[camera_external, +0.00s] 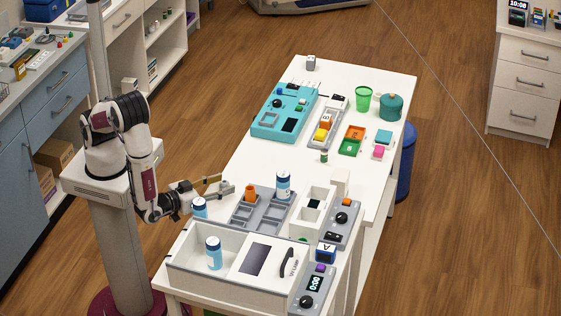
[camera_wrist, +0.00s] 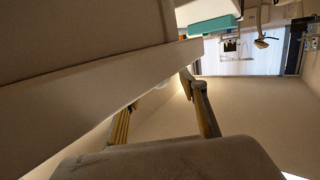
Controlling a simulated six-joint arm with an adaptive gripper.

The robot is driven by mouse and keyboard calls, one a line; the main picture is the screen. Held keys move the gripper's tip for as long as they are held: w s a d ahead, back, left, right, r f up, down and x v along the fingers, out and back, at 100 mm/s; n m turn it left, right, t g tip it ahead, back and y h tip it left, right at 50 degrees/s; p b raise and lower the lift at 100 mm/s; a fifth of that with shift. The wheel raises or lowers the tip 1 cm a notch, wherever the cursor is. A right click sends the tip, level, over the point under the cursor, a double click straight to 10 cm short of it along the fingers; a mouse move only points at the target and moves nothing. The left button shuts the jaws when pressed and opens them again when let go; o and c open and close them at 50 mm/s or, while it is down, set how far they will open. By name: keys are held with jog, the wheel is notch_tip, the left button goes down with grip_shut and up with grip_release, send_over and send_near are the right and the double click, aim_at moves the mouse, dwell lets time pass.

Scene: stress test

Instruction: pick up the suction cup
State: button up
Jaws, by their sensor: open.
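I cannot make out a suction cup for certain in either view. A small orange piece (camera_external: 250,191) stands in the grey compartment tray (camera_external: 262,228), but I cannot tell what it is. My gripper (camera_external: 221,184) is at the table's left edge, to the left of that tray, with its fingers apart and nothing seen between them. In the wrist view my gripper (camera_wrist: 158,91) shows two yellowish fingers spread apart, with a pale slab-like edge close in front and to the left.
A teal panel (camera_external: 284,111), green cup (camera_external: 363,99) and teal pot (camera_external: 390,107) stand farther back. Clear tabletop (camera_external: 240,160) lies left of centre.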

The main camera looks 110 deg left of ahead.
aim_at(220, 184)
jog(key=c, duration=0.9)
jog(key=shift+r, duration=0.1)
jog(key=shift+r, duration=4.85)
